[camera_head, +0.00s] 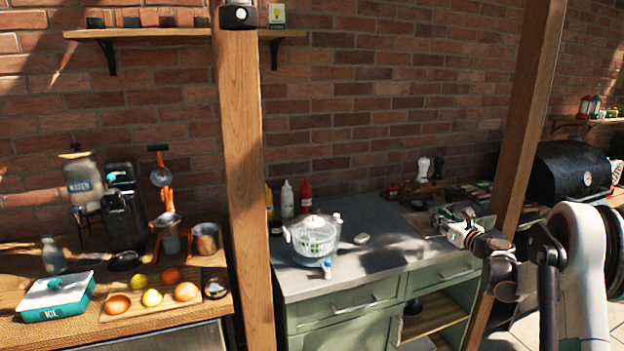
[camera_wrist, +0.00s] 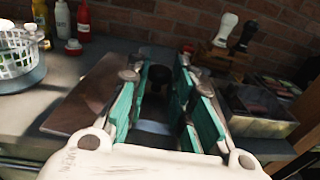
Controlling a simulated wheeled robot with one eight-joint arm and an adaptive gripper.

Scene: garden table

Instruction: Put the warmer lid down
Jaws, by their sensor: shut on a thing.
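My gripper (camera_head: 449,222) is over the right part of the grey counter. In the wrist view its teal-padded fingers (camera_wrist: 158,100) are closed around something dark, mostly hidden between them. A flat, brownish, shiny panel (camera_wrist: 84,98) reaches out to the left below the fingers; it looks like the warmer lid, held by its handle. Whether the panel touches the counter cannot be told. A box with dark contents (camera_wrist: 258,108), possibly the warmer, stands to the right of the fingers.
A white salad spinner (camera_head: 314,238) stands on the counter (camera_head: 380,258) to the left, with sauce bottles (camera_head: 305,196) behind it. Pepper and salt mills (camera_head: 423,168) stand at the back. A wooden post (camera_head: 515,120) rises near my arm. Counter between spinner and gripper is mostly clear.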

